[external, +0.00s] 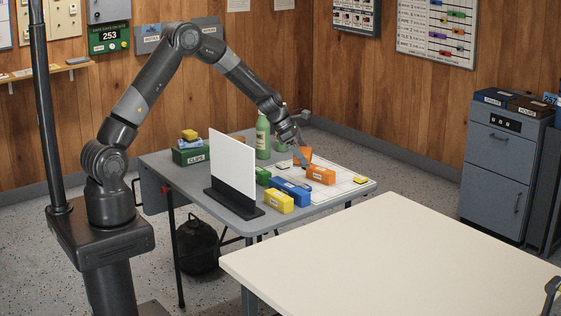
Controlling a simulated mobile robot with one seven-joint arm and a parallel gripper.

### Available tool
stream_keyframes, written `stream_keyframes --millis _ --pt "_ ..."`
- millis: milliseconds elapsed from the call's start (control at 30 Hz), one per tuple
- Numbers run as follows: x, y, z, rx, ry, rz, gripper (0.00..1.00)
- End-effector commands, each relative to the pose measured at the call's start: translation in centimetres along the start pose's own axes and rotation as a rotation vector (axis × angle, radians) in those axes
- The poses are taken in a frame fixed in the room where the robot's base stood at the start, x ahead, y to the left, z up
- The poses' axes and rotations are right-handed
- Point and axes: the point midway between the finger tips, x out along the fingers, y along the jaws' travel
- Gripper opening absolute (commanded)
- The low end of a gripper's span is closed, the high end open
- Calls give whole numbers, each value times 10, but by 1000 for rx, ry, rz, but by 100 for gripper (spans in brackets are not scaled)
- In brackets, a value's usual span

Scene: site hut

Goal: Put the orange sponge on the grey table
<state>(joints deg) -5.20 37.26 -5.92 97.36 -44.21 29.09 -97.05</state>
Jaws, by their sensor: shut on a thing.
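The grey table (180,172) is a folding table in the middle of the external view. My gripper (301,160) is low over its right part, pointing down. It is shut on an orange piece (306,153), which looks like the orange sponge and is partly hidden by the fingers. I cannot tell whether the piece touches the surface beneath. A labelled orange box (321,176) stands just in front of it, on or at the edge of a white gridded sheet (345,188) that lies on the table.
A white upright panel (232,163) on a dark base stands left of the boxes. Blue (291,190), yellow (279,201) and green (262,175) boxes crowd the middle. A green bottle (263,138) stands behind. A cream table (400,255) in front is bare.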

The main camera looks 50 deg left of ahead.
Motion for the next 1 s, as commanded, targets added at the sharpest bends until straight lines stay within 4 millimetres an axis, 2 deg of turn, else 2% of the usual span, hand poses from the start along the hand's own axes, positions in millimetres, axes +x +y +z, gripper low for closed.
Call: stream_keyframes --millis 500,600,767,1000 --pt "35 98 -58 -13 0 7 64" --pt "38 107 -63 -10 0 5 64" --pt "44 110 -69 -9 2 3 64" --pt "72 110 -87 -10 1 3 64"
